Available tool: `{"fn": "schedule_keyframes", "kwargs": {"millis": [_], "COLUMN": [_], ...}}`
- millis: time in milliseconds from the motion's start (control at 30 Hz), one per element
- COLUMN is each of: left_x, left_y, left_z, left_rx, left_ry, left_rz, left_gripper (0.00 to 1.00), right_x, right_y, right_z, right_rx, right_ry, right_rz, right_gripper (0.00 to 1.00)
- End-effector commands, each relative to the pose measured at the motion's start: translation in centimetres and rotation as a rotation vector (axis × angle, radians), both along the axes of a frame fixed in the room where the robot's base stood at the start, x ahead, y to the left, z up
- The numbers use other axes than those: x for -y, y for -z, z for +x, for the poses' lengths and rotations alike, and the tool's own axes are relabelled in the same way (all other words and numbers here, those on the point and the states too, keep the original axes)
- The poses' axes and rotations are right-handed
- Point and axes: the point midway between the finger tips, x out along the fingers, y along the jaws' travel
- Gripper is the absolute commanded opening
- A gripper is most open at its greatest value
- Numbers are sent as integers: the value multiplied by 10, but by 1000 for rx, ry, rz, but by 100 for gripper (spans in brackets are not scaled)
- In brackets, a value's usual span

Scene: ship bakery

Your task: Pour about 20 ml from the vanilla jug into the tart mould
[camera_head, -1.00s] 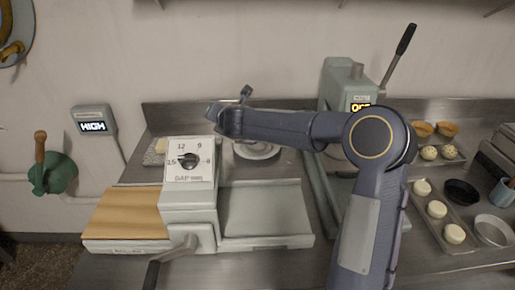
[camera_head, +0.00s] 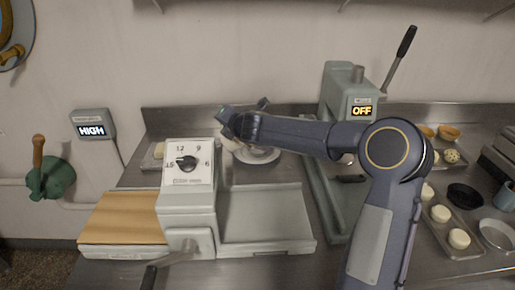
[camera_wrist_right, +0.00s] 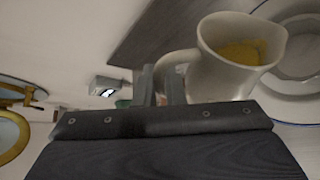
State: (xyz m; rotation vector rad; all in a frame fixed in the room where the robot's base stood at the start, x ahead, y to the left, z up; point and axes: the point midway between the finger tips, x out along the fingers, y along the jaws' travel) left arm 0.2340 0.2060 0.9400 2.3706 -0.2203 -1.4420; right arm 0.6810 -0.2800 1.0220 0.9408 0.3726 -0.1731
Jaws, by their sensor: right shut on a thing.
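The cream vanilla jug (camera_wrist_right: 212,78), with yellow liquid inside, hangs from my right gripper (camera_wrist_right: 162,84), which is shut on its handle. The jug is tilted, its mouth toward the right of the wrist view. In the head view my right gripper (camera_head: 228,122) hides most of the jug (camera_head: 230,144). A pale round dish with a greyish round centre (camera_head: 258,156) stands just right of the jug; it also shows in the wrist view (camera_wrist_right: 290,88). I take its centre for the tart mould but cannot be sure. No stream of liquid is visible. My left gripper is not in view.
A dough machine with a dial (camera_head: 187,163), wooden board (camera_head: 125,218) and grey tray (camera_head: 265,215) stands in front. A lever press (camera_head: 345,115) stands to the right. Beyond it are baking trays (camera_head: 462,228), a black tin (camera_head: 464,195) and a metal dish (camera_head: 496,236).

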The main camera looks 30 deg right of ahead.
Motion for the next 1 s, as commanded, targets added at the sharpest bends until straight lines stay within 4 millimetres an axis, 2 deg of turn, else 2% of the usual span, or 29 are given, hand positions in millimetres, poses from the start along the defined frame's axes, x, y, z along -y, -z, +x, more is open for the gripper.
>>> {"fn": "schedule_keyframes", "kwargs": {"millis": [667, 1000], "left_x": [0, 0], "left_y": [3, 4], "left_z": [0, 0], "left_rx": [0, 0], "left_ry": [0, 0], "left_rz": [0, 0], "left_gripper": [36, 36], "right_x": [9, 8], "right_y": [-2, -2], "right_z": [-2, -1], "right_rx": [28, 31], "right_ry": [-1, -1], "right_rz": [137, 141], "right_gripper": [0, 0]}}
